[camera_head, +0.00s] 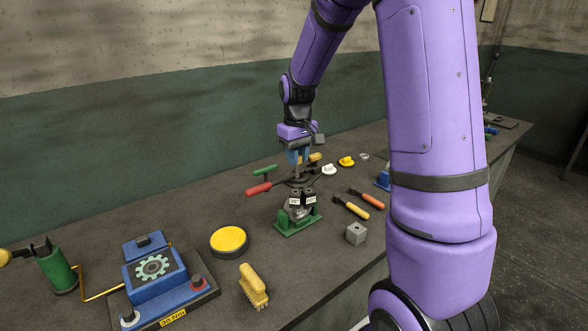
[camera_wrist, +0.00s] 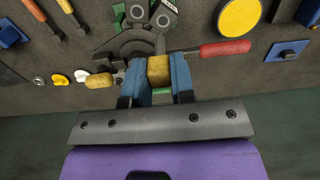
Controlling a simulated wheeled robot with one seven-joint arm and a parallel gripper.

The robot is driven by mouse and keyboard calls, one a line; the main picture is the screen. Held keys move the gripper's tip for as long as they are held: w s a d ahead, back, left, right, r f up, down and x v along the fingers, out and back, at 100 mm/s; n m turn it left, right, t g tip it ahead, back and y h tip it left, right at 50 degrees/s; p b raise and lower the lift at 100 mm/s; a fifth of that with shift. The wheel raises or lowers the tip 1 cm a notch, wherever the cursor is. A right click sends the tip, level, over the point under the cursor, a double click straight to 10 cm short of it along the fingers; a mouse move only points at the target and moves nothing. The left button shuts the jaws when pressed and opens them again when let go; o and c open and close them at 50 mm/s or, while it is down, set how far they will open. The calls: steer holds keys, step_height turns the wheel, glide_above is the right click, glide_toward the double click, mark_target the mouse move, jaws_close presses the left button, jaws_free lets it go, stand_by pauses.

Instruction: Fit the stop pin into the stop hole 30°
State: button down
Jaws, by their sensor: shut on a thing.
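My gripper (camera_wrist: 158,80) is shut on a yellow block-shaped piece, which I take to be the head of the stop pin (camera_wrist: 158,70). A grey shank seems to show just beyond it in the wrist view. In the head view my gripper (camera_head: 299,160) is over the bench, just behind the valve casting (camera_head: 299,212) on its green base. A dark curved part (camera_wrist: 130,45) lies beside the held piece.
A red-handled tool (camera_wrist: 225,47) and a yellow handle (camera_wrist: 99,80) lie on either side of my gripper. A blue gear box (camera_head: 152,268) stands front left.

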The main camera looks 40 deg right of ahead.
mark_target(296, 174)
steer(key=shift+w+a+r, duration=0.15)
steer(key=shift+a+r, duration=0.05)
steer(key=shift+a, duration=0.05)
steer(key=shift+f, duration=0.1)
steer(key=shift+f, duration=1.95)
steer(key=shift+f, duration=0.4)
steer(key=shift+f, duration=0.6)
steer(key=shift+f, duration=0.45)
